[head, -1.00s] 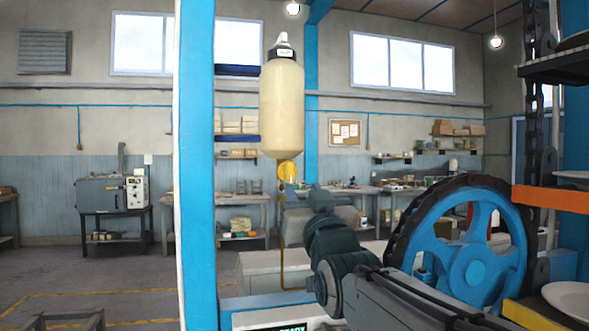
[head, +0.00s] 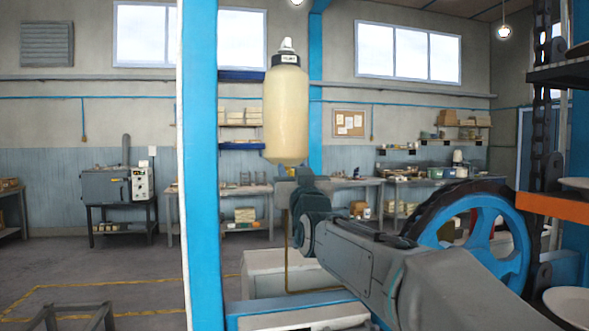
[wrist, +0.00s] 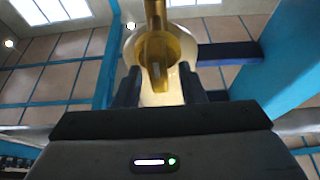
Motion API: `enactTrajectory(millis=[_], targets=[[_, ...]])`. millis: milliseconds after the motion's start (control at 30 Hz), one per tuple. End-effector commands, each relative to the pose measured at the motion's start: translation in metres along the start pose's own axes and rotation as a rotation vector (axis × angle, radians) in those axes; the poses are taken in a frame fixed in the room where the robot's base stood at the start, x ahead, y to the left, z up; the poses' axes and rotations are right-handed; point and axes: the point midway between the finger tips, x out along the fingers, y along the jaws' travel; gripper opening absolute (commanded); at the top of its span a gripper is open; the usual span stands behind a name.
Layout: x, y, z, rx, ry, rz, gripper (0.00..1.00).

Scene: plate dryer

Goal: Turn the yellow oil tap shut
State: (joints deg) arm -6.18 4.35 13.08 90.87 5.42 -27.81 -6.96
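The yellow oil tap (wrist: 160,55) hangs below the cream oil bottle (head: 286,118); the bottle's round underside (wrist: 132,48) shows behind the tap in the wrist view. My gripper (head: 290,180) is raised just under the bottle in the head view and hides the tap there. In the wrist view my gripper (wrist: 160,85) is open, with one dark finger on each side of the tap's lower flat end. Gaps show between the fingers and the tap; I see no contact.
A blue post (head: 200,170) stands close on the left. A thin brown pipe (head: 287,265) runs down below the bottle. A big blue wheel with a black chain (head: 480,225) and an orange shelf (head: 553,204) with plates stand at the right.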

Motion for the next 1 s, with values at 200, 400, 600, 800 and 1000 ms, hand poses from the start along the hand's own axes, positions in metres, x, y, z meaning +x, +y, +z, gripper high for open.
enactTrajectory(millis=[200, 400, 600, 800, 1000], targets=[[0.001, -0.0002, 0.0001, 0.0, 0.0, 0.0, 0.36], [0.0009, -0.0001, 0.0005, 0.0, -0.001, 0.0, 0.0], [0.0007, -0.0002, 0.0025, -0.001, -0.005, -0.001, 0.0], [0.0001, -0.0006, 0.0054, -0.03, -0.007, -0.013, 0.0], [-0.0005, -0.0017, 0.0086, -0.124, -0.01, -0.05, 0.0]])
